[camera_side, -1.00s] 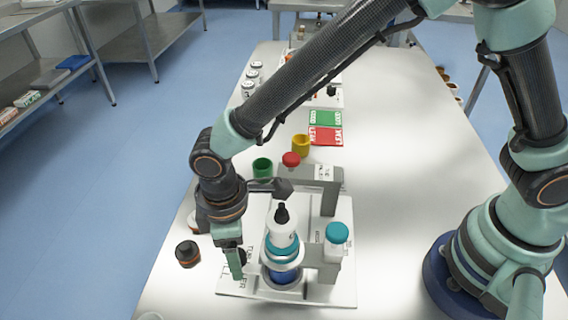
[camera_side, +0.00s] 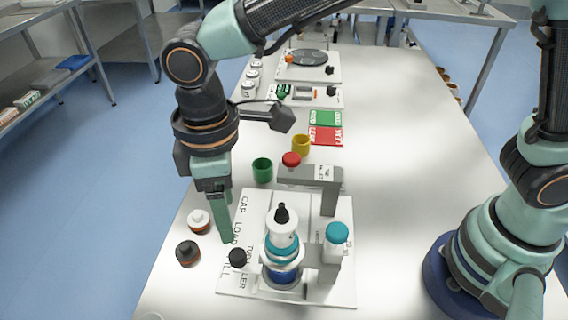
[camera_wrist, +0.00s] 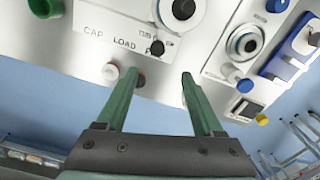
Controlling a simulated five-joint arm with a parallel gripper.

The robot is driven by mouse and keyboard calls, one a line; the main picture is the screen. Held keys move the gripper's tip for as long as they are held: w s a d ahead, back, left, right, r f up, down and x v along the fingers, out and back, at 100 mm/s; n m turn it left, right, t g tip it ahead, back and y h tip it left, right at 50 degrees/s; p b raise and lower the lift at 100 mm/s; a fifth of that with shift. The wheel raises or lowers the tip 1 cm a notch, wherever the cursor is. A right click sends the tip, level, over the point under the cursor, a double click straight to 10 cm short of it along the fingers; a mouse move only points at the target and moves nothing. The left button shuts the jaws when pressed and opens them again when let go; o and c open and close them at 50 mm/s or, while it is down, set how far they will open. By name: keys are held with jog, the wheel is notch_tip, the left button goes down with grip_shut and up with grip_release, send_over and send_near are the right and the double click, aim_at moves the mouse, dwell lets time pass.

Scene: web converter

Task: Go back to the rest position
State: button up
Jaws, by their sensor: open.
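My gripper (camera_side: 228,238) points down at the left edge of the white station plate (camera_side: 250,205). In the wrist view my gripper (camera_wrist: 158,78) has its two green fingers apart with nothing between them. A small black cap (camera_side: 237,258) stands on the plate just below the fingertips in the side view, and a dark knob-like piece (camera_wrist: 157,47) shows ahead of the fingers in the wrist view. On the plate a white bottle with a black tip (camera_side: 282,225) stands in a teal-ringed holder (camera_side: 282,250).
A white-capped amber bottle (camera_side: 199,222) and a dark-capped bottle (camera_side: 187,253) stand left of the plate. Green (camera_side: 262,170) and yellow (camera_side: 301,145) cups are behind, near a grey bracket (camera_side: 325,178) with a red knob.

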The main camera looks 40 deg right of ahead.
jog(key=d+r+m+t, duration=0.2)
jog(key=d+r+m, duration=0.2)
jog(key=d, duration=1.2)
jog(key=d+r+m+t, duration=0.3)
jog(key=d+m, duration=0.5)
jog(key=d, duration=0.7)
jog(key=shift+s+d+r+t, duration=0.15)
jog(key=shift+d+r+t, duration=0.2)
jog(key=shift+r, duration=0.3)
